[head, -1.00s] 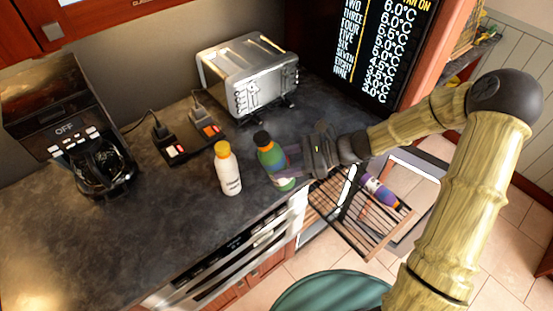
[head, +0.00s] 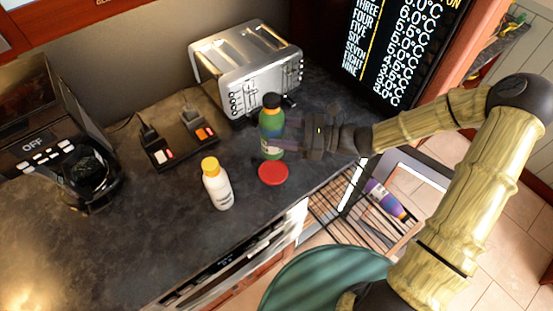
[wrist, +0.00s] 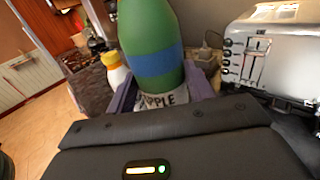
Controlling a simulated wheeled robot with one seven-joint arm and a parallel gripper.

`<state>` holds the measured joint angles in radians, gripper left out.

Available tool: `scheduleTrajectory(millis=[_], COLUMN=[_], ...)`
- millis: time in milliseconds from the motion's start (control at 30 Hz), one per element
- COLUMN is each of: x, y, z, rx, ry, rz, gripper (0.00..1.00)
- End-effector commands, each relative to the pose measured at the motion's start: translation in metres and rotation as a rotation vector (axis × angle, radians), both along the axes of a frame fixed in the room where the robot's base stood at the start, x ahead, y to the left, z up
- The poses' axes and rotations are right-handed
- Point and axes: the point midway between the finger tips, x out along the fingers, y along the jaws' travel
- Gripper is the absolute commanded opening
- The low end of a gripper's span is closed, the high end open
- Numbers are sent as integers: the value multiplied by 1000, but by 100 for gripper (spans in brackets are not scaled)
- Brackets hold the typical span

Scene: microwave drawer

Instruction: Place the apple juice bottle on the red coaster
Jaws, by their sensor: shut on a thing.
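The apple juice bottle (head: 271,120) is green with a blue band and a black cap. My gripper (head: 285,140) is shut on it from the right side and holds it upright. In the wrist view the bottle (wrist: 150,40) stands between the purple fingers, with "APPLE" on its label. The red coaster (head: 273,173) lies flat on the counter near the front edge. In the head view the bottle's base is just above and behind the coaster, apart from its middle. Whether the bottle touches the counter cannot be told.
A white bottle with a yellow cap (head: 217,184) stands left of the coaster.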

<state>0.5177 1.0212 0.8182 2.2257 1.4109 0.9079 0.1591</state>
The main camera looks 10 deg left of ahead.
Motion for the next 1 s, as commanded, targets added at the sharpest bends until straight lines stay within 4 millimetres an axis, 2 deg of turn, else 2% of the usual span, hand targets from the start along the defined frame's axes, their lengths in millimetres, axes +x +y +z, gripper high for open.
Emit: scheduleTrajectory(millis=[400,800,1000], x=[0,0,0], y=[0,0,0], z=[-2,-54,-58], rx=[7,6,6], ry=[0,0,-1], rz=[1,0,1], gripper=[16,16,16])
